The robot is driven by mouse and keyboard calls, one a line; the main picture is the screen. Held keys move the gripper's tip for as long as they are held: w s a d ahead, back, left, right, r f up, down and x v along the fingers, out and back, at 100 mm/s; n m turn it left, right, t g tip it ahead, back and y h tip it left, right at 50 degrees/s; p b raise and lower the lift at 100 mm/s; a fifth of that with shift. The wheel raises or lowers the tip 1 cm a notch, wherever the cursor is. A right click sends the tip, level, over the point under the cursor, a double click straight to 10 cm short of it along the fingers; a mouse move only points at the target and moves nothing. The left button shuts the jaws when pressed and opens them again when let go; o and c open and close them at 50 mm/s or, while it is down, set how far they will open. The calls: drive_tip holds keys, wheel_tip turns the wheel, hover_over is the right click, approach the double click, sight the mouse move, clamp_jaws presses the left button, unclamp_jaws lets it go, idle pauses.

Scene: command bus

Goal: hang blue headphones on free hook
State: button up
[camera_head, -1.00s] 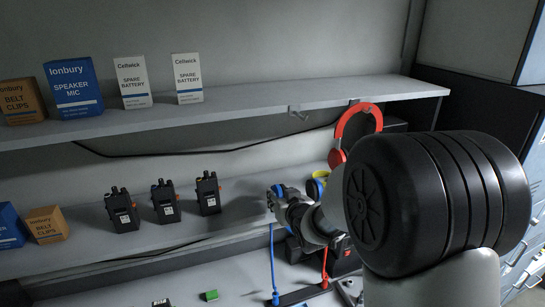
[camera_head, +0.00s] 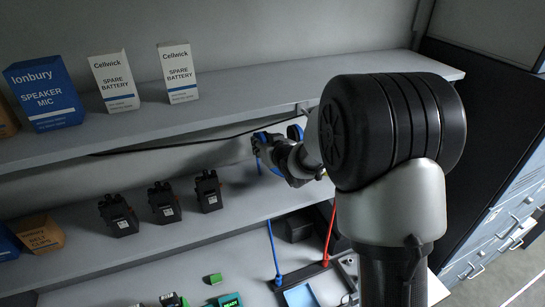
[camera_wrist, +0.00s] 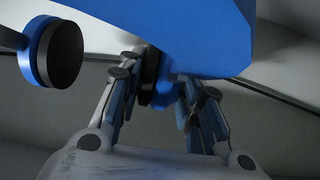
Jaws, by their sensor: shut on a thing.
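My gripper (camera_head: 262,150) is shut on the blue headphones (camera_head: 295,132), just below the front edge of the upper shelf. In the wrist view, the blue headphones (camera_wrist: 200,30) fill the top, with one black-and-blue ear cup (camera_wrist: 62,54) hanging at the left. The fingers of my gripper (camera_wrist: 160,88) close around a dark and blue part of them. A small grey hook (camera_head: 301,108) shows partly at the shelf edge, near the headphones; its tip is hidden. The red headphones and their hook are hidden behind my arm.
The upper shelf (camera_head: 240,95) carries several boxes at the left. Three black radios (camera_head: 165,202) stand on the lower shelf. A dark cable runs along the back wall. Drawers (camera_head: 500,225) stand at the right.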

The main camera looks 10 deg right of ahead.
wheel_tip(320, 180, down, 9)
drive_tip(key=shift+w+f, duration=0.1)
drive_tip(key=shift+f, duration=0.05)
idle(0.4)
drive_tip(key=shift+b, duration=0.35)
drive_tip(key=shift+f, duration=0.1)
drive_tip(key=o, duration=0.7)
